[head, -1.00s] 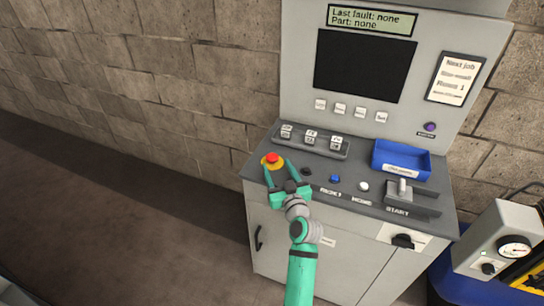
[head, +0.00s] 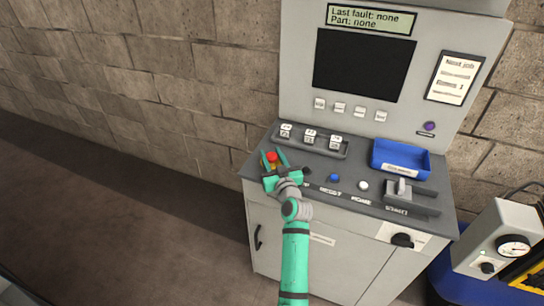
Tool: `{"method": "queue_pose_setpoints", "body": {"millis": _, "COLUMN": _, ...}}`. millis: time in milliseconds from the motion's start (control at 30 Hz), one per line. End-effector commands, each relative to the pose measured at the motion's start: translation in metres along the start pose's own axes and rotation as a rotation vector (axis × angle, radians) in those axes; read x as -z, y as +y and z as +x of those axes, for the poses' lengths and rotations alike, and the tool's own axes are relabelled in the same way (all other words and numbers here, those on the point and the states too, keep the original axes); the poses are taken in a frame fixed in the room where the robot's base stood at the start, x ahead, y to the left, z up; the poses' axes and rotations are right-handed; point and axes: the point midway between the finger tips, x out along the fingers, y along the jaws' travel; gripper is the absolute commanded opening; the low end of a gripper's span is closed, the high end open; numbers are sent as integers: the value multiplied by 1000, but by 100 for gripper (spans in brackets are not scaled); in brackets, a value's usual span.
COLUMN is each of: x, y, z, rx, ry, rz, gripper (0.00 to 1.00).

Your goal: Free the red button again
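The red button (head: 272,155) stands at the left front of the console's dark top, on a yellow base that shows only in part. My gripper (head: 274,160) is at the button, with one finger on its left and one on its right. The fingers are apart. Whether they touch the button's sides cannot be told from here. The gripper body and wrist cover the area in front of the button.
A switch tray (head: 345,152) and a blue bin (head: 402,172) lie behind.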

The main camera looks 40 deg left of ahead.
Motion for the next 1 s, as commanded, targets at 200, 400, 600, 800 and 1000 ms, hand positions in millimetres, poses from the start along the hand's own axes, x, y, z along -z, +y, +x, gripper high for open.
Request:
{"method": "queue_pose_setpoints", "body": {"millis": 200, "x": 9, "y": 1, "z": 0, "rx": -1, "ry": 2, "rz": -2, "gripper": 0}}
{"method": "queue_pose_setpoints", "body": {"millis": 400, "x": 14, "y": 1, "z": 0, "rx": -1, "ry": 3, "rz": 0, "gripper": 0}}
{"method": "queue_pose_setpoints", "body": {"millis": 600, "x": 14, "y": 0, "z": 0, "rx": 0, "ry": 4, "rz": 0, "gripper": 55}}
{"method": "queue_pose_setpoints", "body": {"millis": 800, "x": 13, "y": -1, "z": 0, "rx": 1, "ry": 2, "rz": 0, "gripper": 55}}
{"method": "queue_pose_setpoints", "body": {"millis": 1000, "x": 12, "y": 0, "z": -10, "rx": 0, "ry": 1, "rz": 1, "gripper": 55}}
